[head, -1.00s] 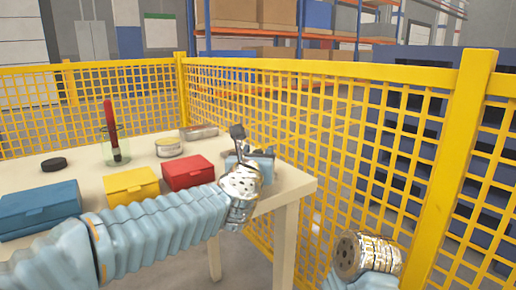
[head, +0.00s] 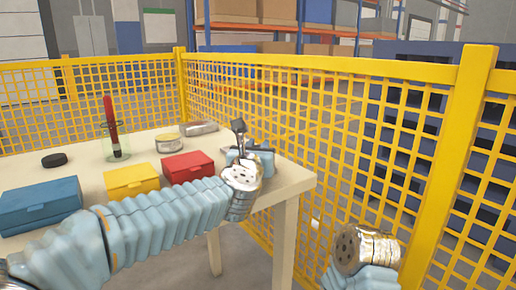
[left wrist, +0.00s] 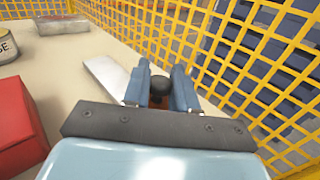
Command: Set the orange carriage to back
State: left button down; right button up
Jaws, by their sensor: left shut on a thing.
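My left gripper (left wrist: 160,90) is shut on a black knob (left wrist: 158,85) between its two blue-grey fingers in the left wrist view. A small patch of orange, probably the orange carriage (left wrist: 160,104), shows just below the knob; the gripper hides most of it. A flat pale grey bar (left wrist: 106,76) lies on the table left of the fingers. In the head view my left gripper (head: 258,160) is at the table's right end, and my own wrist covers the carriage. Of my right arm only the metallic wrist shows at lower right; its fingers are not seen.
On the table (head: 280,185) stand a red box (head: 188,167), a yellow box (head: 132,181), a blue box (head: 40,203), a round tin (head: 168,143), a glass with a red-handled tool (head: 111,120) and a black puck (head: 54,160). A yellow mesh fence (head: 300,110) runs close behind and right.

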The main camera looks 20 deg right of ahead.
pick_arm(q)
jog(key=w, duration=0.1)
jog(key=w+a, duration=0.1)
jog(key=w, duration=0.2)
jog(key=shift+a, duration=0.25)
jog(key=c, duration=1)
grip_release()
jog(key=b+v, duration=0.3)
jog(key=v, duration=1)
jog(key=shift+s+a, duration=0.15)
jog(key=shift+s, duration=0.15)
